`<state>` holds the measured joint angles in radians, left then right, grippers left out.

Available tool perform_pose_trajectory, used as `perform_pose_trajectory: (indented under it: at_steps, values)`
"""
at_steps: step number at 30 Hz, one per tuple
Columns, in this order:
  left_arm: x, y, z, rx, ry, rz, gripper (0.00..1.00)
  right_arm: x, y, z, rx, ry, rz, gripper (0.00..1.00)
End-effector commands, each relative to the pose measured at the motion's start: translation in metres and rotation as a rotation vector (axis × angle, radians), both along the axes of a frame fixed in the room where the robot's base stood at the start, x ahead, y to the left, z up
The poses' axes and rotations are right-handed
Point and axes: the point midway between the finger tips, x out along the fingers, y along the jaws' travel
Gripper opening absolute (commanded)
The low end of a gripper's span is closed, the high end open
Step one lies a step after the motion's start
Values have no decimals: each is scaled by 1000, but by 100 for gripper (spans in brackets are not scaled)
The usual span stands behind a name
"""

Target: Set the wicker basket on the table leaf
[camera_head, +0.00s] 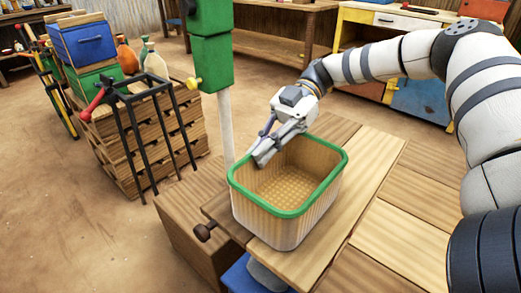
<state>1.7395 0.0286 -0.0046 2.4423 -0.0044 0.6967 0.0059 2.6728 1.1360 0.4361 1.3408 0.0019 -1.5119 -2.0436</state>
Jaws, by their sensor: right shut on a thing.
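The wicker basket (290,222) is a tan, open-topped box with a green rim. It is upright and looks empty. It stands on or just above the wooden table leaf (376,160); I cannot tell whether its base touches the wood. My right gripper (264,158) comes from the upper right and is shut on the basket's far left rim. The basket hides part of the leaf and its near left edge. My left gripper is not in view.
A green post with a white pole (226,120) stands just behind the basket. A wooden crate stack (150,150) with a black rack is at left. A dark knob (205,231) sticks out at the table's left edge. Bare planks (410,235) lie at right.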

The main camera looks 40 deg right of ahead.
Motion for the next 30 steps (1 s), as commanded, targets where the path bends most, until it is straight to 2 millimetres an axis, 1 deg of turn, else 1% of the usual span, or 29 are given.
perform_pose_trajectory:
  at_steps: [2, 5, 6, 13, 15, 17, 21, 24, 27, 30]
  values:
    - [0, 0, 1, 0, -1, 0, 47, 0, -1, 0, -6, -3, 1, 0]
    - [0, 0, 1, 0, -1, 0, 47, 0, -1, 0, -7, -4, 0, 21]
    - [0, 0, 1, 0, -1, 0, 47, 0, -1, 0, -7, -3, 0, 25]
    - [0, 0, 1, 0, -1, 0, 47, 0, 0, 0, -6, -3, 0, 25]
    - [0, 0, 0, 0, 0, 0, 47, 1, -3, 1, -6, -2, -1, 25]
    - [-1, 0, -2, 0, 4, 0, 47, 2, -11, 3, -7, -2, -3, 25]
    - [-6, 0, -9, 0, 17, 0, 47, 5, -40, 12, -7, 0, -4, 25]
    - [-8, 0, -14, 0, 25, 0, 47, 7, -56, 19, -7, 1, -3, 25]
    - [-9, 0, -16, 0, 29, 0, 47, 7, -66, 25, -6, 1, -2, 25]
    - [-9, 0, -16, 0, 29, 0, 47, 7, -69, 28, -4, 1, 1, 25]
